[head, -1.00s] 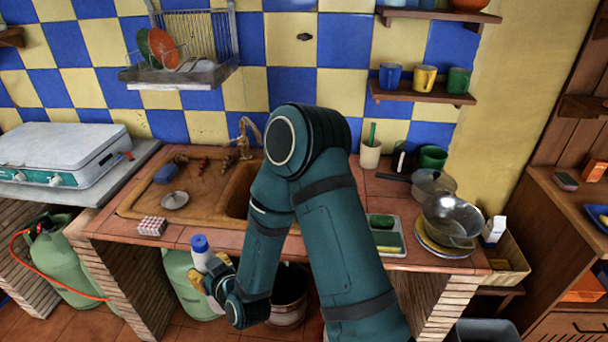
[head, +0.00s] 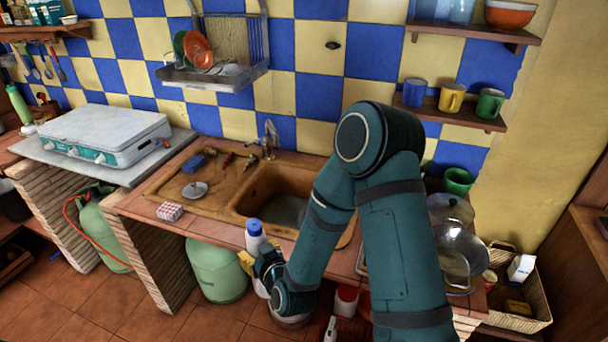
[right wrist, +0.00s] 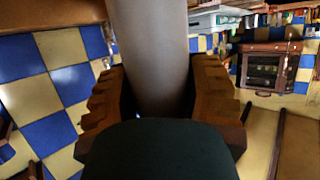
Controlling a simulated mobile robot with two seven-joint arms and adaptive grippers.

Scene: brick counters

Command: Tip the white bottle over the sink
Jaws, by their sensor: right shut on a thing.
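The white bottle (head: 254,241) with a blue cap stands roughly upright, held just in front of the counter's front edge. My right gripper (head: 262,268) is shut on it, low on its body. In the right wrist view the bottle (right wrist: 152,50) fills the space between the two brown finger pads. The brown sink (head: 270,195) lies behind the bottle, its basin near the bottle and a drainboard to the left. My right arm hides the right end of the basin. My left gripper is not in the head view.
A tap (head: 268,138) rises behind the basin. A metal pot (head: 460,258) stands to the right, behind my arm. A dish rack (head: 215,75) hangs above. A green gas cylinder (head: 217,269) stands below the counter.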

